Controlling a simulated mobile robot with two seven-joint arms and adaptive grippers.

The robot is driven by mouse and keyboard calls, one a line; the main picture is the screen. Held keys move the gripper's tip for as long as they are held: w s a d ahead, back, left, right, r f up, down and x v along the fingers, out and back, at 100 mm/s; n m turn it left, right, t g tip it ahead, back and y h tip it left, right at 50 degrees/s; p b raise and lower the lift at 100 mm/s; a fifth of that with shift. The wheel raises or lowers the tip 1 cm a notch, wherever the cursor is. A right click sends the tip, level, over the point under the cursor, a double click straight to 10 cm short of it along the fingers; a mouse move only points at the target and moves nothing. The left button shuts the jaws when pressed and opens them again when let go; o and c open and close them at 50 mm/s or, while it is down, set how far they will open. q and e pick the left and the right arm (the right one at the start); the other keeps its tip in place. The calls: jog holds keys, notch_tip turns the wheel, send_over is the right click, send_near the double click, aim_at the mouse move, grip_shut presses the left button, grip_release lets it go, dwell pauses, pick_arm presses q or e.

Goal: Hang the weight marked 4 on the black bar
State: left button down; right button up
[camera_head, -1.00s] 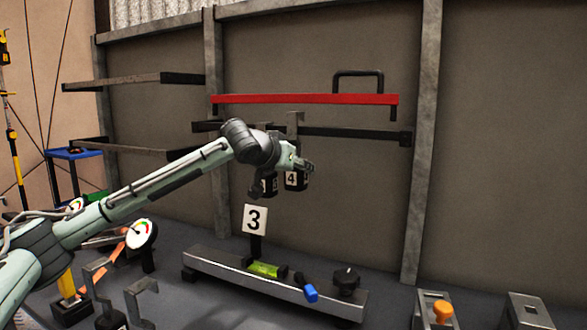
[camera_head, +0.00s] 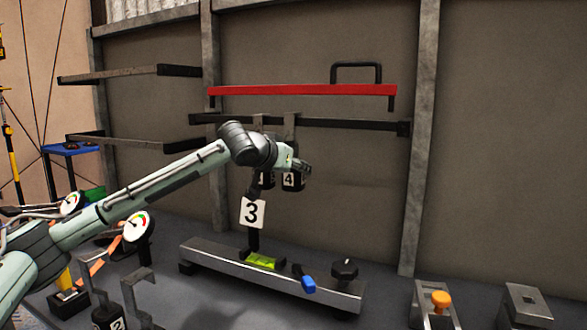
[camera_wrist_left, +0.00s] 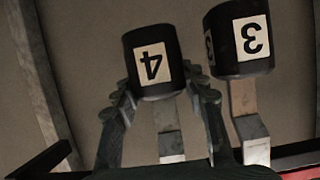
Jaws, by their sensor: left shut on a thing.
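The weight marked 4 (camera_head: 292,181) is a dark cylinder with a white label and a flat grey hook above it. My left gripper (camera_head: 301,166) is shut on it; in the left wrist view the fingers (camera_wrist_left: 160,105) flank the hook strap just by the cylinder of the weight (camera_wrist_left: 152,60). The black bar (camera_head: 345,126) runs along the wall below a red bar. The hook top shows just above the black bar, at its line; I cannot tell whether it rests on it. My right gripper is out of view.
A weight marked 3 (camera_wrist_left: 240,40) is close beside weight 4, its hook at the black bar. The red bar (camera_head: 300,90) with a black handle is just above.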

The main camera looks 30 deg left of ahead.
pick_arm(q)
jog(key=shift+r, duration=0.3)
jog(key=c, duration=0.8)
grip_release()
jog(key=shift+s, duration=0.1)
jog(key=shift+o, duration=0.2)
jog(key=shift+f, duration=0.45)
jog(key=v, duration=1.2)
jog(key=shift+r, duration=0.25)
